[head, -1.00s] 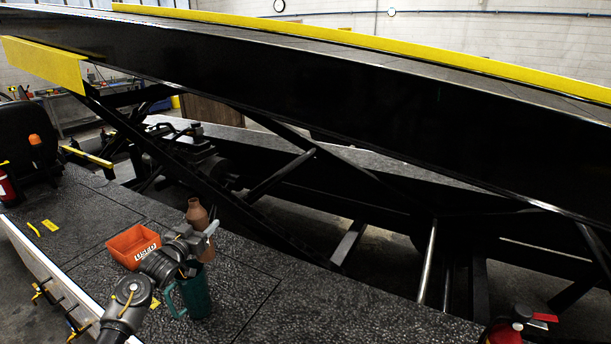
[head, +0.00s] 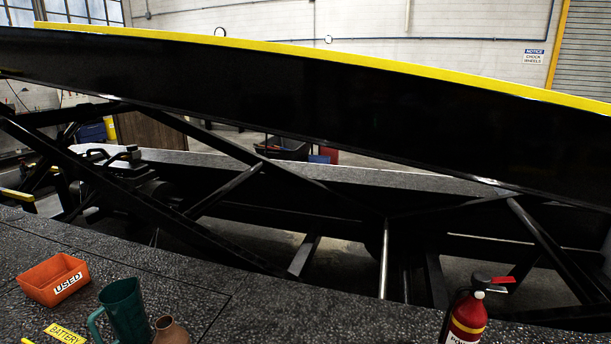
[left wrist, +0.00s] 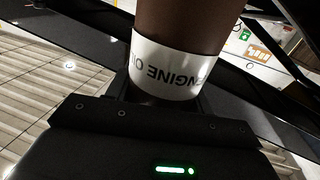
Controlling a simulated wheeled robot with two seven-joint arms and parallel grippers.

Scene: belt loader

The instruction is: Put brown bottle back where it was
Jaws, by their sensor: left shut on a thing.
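The brown bottle (head: 171,331) shows in the head view at the bottom edge, its neck and shoulder visible and the rest cut off. It is just right of and nearer than the green mug. In the left wrist view the brown bottle (left wrist: 185,22) has a white label reading "ENGINE O", and my left gripper (left wrist: 160,97) is shut on it. My left gripper is out of the head view. My right gripper is in neither view.
The green mug (head: 126,312) and the orange "USED" bin (head: 55,281) stand on the dark speckled deck (head: 250,315). A yellow "BATTERY" label (head: 65,333) lies by the mug. A red fire extinguisher (head: 467,318) is at the lower right. The black belt loader frame (head: 300,105) spans behind.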

